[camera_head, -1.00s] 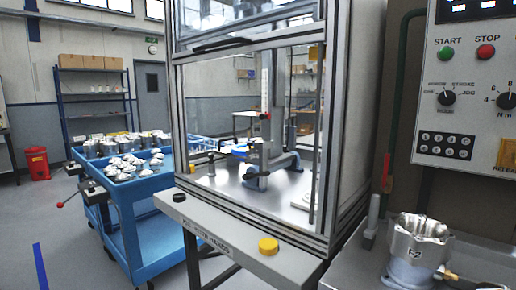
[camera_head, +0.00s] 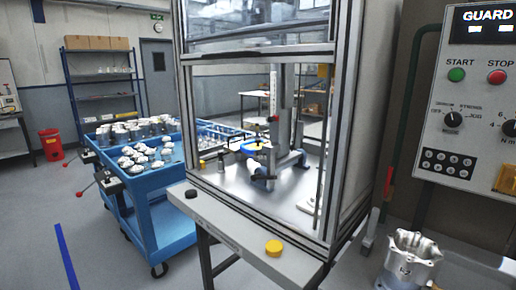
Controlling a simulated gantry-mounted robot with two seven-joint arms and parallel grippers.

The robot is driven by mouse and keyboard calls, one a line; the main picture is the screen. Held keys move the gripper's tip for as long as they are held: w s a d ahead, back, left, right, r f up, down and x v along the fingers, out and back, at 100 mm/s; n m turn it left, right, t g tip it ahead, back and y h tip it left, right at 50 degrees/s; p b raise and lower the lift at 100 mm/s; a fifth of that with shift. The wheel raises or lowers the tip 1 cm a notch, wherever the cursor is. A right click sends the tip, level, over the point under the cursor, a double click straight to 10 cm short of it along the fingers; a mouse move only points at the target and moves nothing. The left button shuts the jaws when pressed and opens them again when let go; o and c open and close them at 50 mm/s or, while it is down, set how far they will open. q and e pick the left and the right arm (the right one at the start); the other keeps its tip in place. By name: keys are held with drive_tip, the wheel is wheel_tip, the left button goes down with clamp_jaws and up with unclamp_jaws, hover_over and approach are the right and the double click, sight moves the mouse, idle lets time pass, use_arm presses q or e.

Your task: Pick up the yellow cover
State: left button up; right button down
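A round yellow cap-like piece (camera_head: 274,248), the nearest match to the yellow cover, sits on the grey front ledge (camera_head: 235,232) of the framed machine. It stands near the ledge's right end. A similar black round piece (camera_head: 191,193) sits at the ledge's left end. Nothing touches the yellow piece. Neither of my grippers shows in the head view.
A blue cart (camera_head: 165,222) with several metal parts stands left of the machine. Levers with red knobs (camera_head: 79,193) stick out beside it. A machined housing (camera_head: 408,262) stands at the lower right, below a control panel (camera_head: 466,105). The floor at lower left is mostly clear.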

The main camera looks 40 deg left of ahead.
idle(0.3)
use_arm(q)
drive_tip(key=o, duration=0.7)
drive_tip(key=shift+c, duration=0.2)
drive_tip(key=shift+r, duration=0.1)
